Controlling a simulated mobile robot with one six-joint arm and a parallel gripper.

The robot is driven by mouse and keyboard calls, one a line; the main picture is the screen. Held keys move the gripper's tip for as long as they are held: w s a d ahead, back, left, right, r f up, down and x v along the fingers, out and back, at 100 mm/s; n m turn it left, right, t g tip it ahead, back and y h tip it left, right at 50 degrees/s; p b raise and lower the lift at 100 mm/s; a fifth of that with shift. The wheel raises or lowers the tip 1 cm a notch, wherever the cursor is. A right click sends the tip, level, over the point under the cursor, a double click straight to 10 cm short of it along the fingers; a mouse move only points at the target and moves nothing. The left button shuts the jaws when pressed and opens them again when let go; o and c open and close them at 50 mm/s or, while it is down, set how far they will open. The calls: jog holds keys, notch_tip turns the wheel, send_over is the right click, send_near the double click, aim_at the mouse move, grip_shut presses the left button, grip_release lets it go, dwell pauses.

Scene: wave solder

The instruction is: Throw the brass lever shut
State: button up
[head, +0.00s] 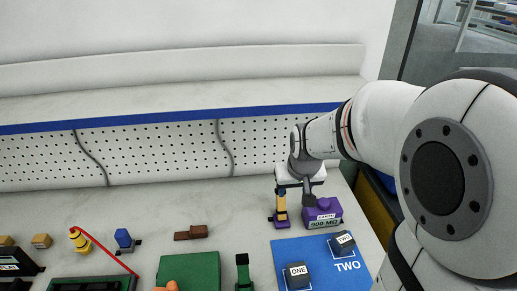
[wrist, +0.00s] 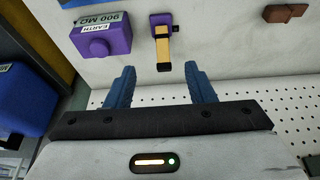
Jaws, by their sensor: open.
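The brass lever (head: 281,203) is a yellow-brass strip on a purple base, left of the purple EARTH box in the head view. It rises upright from its base there. In the wrist view the lever (wrist: 163,52) points toward my gripper, its near end about level with the fingertips. My gripper (wrist: 158,72) is open and empty, with one blue finger either side of the lever's line. In the head view my gripper (head: 299,187) is at the lever's upper end and partly hides it. I cannot tell whether they touch.
The purple EARTH box (head: 322,213), marked 900 MΩ, stands close on the right of the lever. A blue mat (head: 335,276) with blocks marked ONE and TWO lies in front. A brown block (head: 190,232) lies to the left. A perforated panel (head: 150,150) runs behind.

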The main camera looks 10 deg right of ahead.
send_over(282, 204)
jog(key=shift+t, duration=0.3)
notch_tip(282, 204, down, 10)
jog(key=shift+r, duration=0.2)
jog(key=x, duration=0.7)
jog(key=shift+w+f, duration=0.15)
jog(key=shift+c, duration=0.3)
